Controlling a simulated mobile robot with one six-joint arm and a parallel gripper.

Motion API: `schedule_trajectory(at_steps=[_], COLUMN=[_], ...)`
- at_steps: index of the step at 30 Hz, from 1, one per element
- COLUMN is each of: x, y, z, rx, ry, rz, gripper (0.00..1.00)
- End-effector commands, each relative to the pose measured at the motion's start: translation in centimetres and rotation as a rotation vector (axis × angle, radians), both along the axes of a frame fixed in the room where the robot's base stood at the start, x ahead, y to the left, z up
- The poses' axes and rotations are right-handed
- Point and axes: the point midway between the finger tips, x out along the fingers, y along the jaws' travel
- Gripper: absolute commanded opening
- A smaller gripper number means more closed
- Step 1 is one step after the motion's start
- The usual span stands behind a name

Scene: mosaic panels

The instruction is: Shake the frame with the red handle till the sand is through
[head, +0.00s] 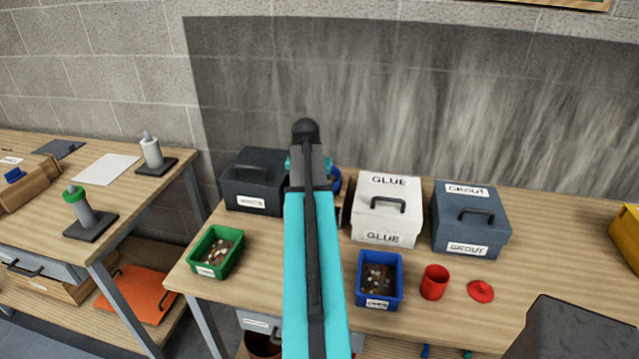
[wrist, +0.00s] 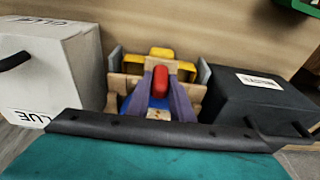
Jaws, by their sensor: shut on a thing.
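In the wrist view my gripper (wrist: 160,92) has two purple fingers, shut on a rounded red handle (wrist: 160,78). Around and behind the handle are pale wooden parts (wrist: 128,84), probably of the frame, with yellow pieces (wrist: 160,53) beyond and some blue below. The fingers hide much of the frame, and I cannot make out any sand. In the head view my teal arm hides the gripper and handle; only a bit of blue (head: 335,182) shows beside its end, between the black box and the white GLUE box.
The white GLUE box (head: 387,209) and black box (head: 253,182) stand close on either side. A grey GROUT box (head: 470,218), green bin (head: 216,252), blue bin (head: 379,279), red cup (head: 434,282) and red lid (head: 480,291) share the table.

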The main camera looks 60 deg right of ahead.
Motion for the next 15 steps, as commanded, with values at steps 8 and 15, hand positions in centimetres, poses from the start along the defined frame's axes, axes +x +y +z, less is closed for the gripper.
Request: schedule_trajectory(at_steps=[8, 15], x=[0.04, 0.19], y=[-0.11, -0.55], z=[0.04, 0.06], rx=[-0.001, -0.001], ry=[0.000, 0.000], rz=[0.001, 0.000], gripper=[0.08, 0.08])
